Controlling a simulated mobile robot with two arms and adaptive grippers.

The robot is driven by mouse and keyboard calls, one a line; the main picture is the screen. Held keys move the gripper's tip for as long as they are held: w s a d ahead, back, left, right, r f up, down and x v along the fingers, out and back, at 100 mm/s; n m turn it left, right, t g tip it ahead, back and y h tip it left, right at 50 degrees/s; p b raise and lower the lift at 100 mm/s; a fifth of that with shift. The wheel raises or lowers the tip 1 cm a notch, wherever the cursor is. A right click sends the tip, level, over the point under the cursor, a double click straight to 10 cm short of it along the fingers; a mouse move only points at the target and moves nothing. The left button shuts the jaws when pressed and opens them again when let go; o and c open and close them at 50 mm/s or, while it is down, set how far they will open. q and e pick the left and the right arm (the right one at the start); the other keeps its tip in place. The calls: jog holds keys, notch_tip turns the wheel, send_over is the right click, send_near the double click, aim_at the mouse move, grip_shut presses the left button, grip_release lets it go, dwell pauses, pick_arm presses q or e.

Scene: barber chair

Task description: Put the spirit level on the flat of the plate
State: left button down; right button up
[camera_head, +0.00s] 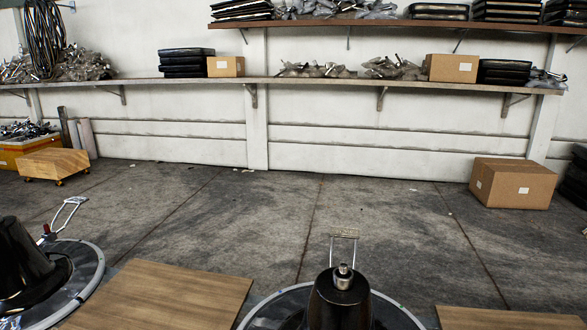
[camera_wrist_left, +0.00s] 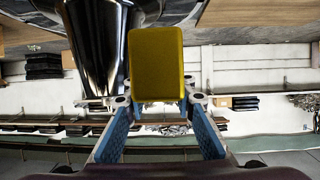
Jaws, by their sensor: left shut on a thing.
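A yellow block, which I take to be the spirit level (camera_wrist_left: 156,62), stands between the fingertips of my left gripper (camera_wrist_left: 160,100) in the left wrist view. The gripper is shut on it, with a blue-padded finger on each side. No vial shows on the face I see. In the head view, a round plate (camera_head: 262,307) with a black cone (camera_head: 338,302) is at the bottom centre, cut off by the edge. A second round plate (camera_head: 88,285) with a black cone (camera_head: 22,262) is at the left. Neither gripper shows in the head view.
Wooden boards (camera_head: 160,295) and (camera_head: 520,318) lie beside the centre plate. A metal footrest (camera_head: 344,236) stands up behind its cone. A dark shiny cone (camera_wrist_left: 105,45) is near the yellow block in the wrist view. A cardboard box (camera_head: 512,183) sits on open floor.

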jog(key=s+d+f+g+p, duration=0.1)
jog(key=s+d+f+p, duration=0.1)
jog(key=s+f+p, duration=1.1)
pick_arm(q)
jog(key=s+a+r+m+g+h+p, duration=0.1)
jog(key=s+a+r+m+h, duration=0.1)
jog(key=r, duration=0.8)
jog(key=s+a+r+m+g+h+p, duration=0.2)
jog(key=s+a+r+m+h, duration=0.1)
jog(key=r, duration=0.7)
jog(key=s+a+r+m+g+h+p, duration=0.2)
jog(key=s+r+m, duration=0.1)
jog(key=r, duration=0.7)
jog(key=shift+a+h, duration=0.15)
jog(key=shift+h, duration=0.25)
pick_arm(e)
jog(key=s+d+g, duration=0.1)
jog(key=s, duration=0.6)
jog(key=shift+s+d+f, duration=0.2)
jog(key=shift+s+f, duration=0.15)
